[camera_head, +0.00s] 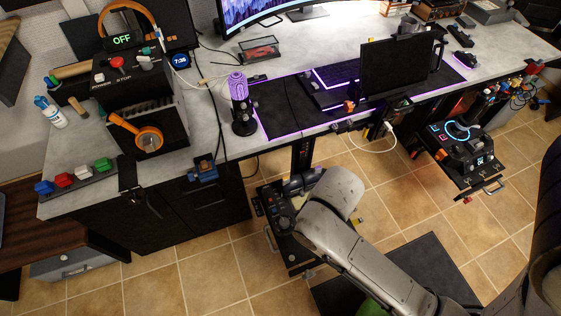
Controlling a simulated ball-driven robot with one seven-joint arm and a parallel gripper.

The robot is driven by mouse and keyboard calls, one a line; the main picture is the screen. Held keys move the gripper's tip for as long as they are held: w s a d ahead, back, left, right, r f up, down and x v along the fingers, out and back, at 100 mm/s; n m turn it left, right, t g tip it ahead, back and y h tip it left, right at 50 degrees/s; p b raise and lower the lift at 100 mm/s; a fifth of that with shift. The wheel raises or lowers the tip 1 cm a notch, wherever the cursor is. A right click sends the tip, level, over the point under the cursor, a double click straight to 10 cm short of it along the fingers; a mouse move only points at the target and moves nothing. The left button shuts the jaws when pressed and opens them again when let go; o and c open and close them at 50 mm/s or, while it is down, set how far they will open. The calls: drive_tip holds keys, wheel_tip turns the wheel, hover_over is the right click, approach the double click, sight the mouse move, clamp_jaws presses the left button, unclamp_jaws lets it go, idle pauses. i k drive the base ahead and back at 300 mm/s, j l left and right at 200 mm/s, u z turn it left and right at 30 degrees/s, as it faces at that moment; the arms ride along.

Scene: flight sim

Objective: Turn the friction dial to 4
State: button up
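A black control panel (268,205) with knobs and levers hangs below the desk's front edge, near the picture's middle. My grey arm covers its right part. I cannot pick out a friction dial or read any number on this panel. My arm reaches from the lower right to the panel, and its rounded end is over the panel's right side. My gripper's fingers do not show, so I cannot see whether they touch anything. A second black panel (475,172) with a blue lit ring hangs below the desk at the right. Its small markings are too fine to read.
The grey desk (207,130) holds a purple microphone (238,100), a keyboard (338,73), a dark screen (393,67) and a black box with an "OFF" display (122,40). A white cable (380,146) loops below the desk. Tiled floor (390,195) is open between the two panels.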

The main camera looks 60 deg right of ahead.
sight(284, 222)
drive_tip(key=k+z, duration=0.3)
drive_tip(key=k, duration=0.2)
drive_tip(key=k+z, duration=0.35)
drive_tip(key=k, duration=0.2)
